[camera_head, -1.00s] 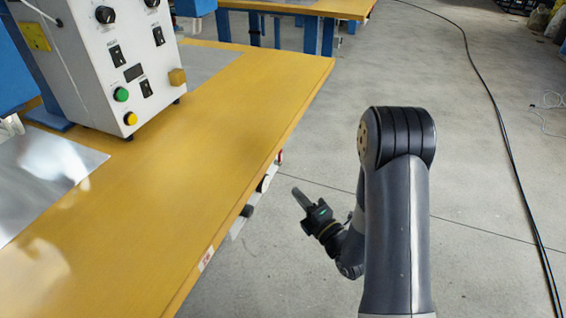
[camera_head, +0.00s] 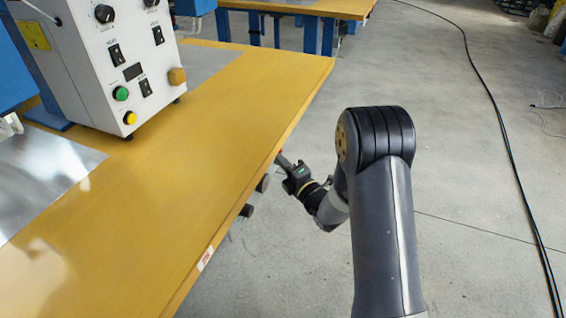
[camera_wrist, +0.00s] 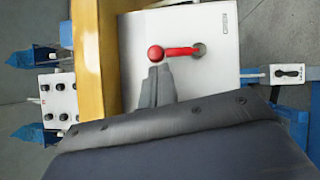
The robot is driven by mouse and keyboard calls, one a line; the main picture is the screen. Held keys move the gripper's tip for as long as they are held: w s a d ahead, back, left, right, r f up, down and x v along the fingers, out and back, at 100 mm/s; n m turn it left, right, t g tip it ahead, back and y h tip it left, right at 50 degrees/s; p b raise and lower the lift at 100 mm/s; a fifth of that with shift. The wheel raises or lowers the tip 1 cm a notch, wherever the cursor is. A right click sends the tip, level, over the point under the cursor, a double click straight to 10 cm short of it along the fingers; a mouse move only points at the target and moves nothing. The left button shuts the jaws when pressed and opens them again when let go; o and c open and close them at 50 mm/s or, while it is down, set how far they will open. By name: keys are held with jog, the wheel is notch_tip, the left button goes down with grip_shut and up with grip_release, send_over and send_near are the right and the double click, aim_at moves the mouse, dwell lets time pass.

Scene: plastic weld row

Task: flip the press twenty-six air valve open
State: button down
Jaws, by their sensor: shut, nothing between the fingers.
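In the wrist view a red valve lever (camera_wrist: 180,51) with a round red knob at its left end lies across a white panel (camera_wrist: 222,75). The lever's right end meets a round grey pivot. My gripper (camera_wrist: 158,72) is shut and empty, its fingertips just below the red knob; I cannot tell whether they touch it. In the head view my gripper (camera_head: 281,160) is at the right edge of the yellow table (camera_head: 215,130), by the fittings under that edge. The lever is mostly hidden there.
A white control box (camera_head: 105,60) with knobs and switches stands on the table at the upper left. A metal sheet (camera_head: 45,170) lies on the tabletop. A black cable (camera_head: 490,120) runs along the open floor at right.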

jog(key=shift+w+d+r+m+g+h, duration=0.1)
jog(key=shift+w+r+m+g+h, duration=0.25)
jog(key=shift+m, duration=0.25)
dwell(0.3)
jog(key=m+p, duration=0.1)
jog(key=w+r+m+g+h+p, duration=0.1)
jog(key=shift+w+d+m, duration=0.1)
jog(key=shift+d+m, duration=0.2)
jog(key=w+d+f+m+g+p, duration=0.2)
jog(key=w+m+g+p, duration=0.3)
jog(key=p, duration=0.8)
jog(key=shift+w+f+m+g+p, duration=0.2)
jog(key=shift+m+g+p, duration=0.15)
jog(key=shift+m+g, duration=0.15)
jog(key=shift+w+h, duration=0.1)
jog(key=shift+h, duration=0.15)
